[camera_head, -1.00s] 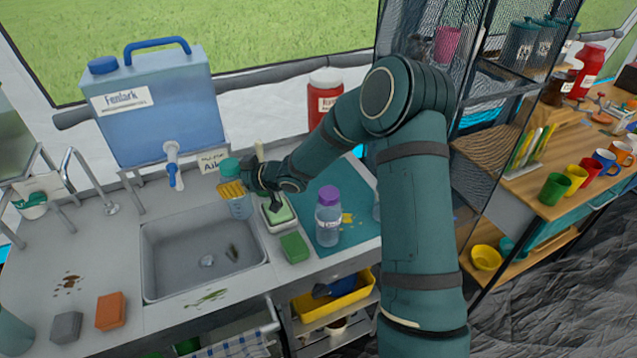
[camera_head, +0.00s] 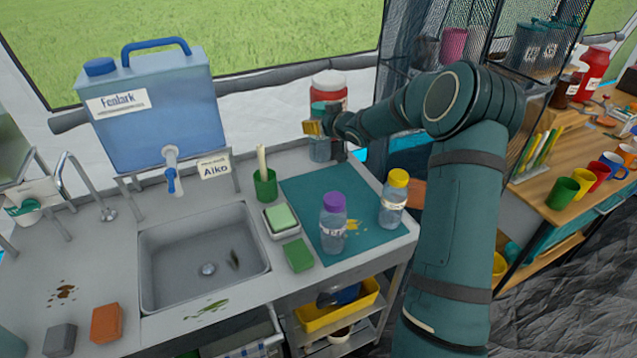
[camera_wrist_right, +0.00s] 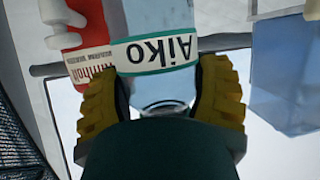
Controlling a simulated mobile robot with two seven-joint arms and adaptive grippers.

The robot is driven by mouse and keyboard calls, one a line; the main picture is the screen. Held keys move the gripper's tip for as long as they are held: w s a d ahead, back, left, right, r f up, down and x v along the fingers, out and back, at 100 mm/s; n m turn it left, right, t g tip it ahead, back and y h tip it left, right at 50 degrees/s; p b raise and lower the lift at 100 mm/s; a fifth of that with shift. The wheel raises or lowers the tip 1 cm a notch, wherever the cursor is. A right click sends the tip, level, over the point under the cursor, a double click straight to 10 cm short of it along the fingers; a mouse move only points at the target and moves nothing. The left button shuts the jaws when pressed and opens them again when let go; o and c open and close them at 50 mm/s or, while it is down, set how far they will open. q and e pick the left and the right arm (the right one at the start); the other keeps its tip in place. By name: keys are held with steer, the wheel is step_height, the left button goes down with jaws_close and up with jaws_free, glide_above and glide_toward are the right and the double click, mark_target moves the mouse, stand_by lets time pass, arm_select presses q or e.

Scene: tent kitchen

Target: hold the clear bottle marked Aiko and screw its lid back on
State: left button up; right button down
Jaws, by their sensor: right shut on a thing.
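My right gripper (camera_head: 314,128) is shut around the clear bottle (camera_head: 321,148) at the back of the counter, near the teal mat's far edge. In the right wrist view the bottle (camera_wrist_right: 160,18) sits between the yellow finger pads, its green-edged label reading Aiko. In the head view a teal lid (camera_head: 318,108) shows at its top; I cannot tell how tightly it sits. The bottle looks upright; I cannot tell whether its base touches anything. My left gripper is not in view.
A clear bottle with a purple lid (camera_head: 333,224) and one with a yellow lid (camera_head: 394,200) stand on the teal mat (camera_head: 302,190). A red jar (camera_head: 329,87) is behind the held bottle. An Aiko card (camera_head: 214,167) stands behind the sink (camera_head: 150,262).

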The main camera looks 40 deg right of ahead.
mark_target(325, 154)
steer(key=shift+s+r, duration=0.1)
step_height(325, 154, down, 5)
steer(key=shift+f+b, duration=0.15)
steer(key=shift+b, duration=0.8)
steer(key=shift+f+b, duration=0.6)
steer(key=shift+f, duration=1.8)
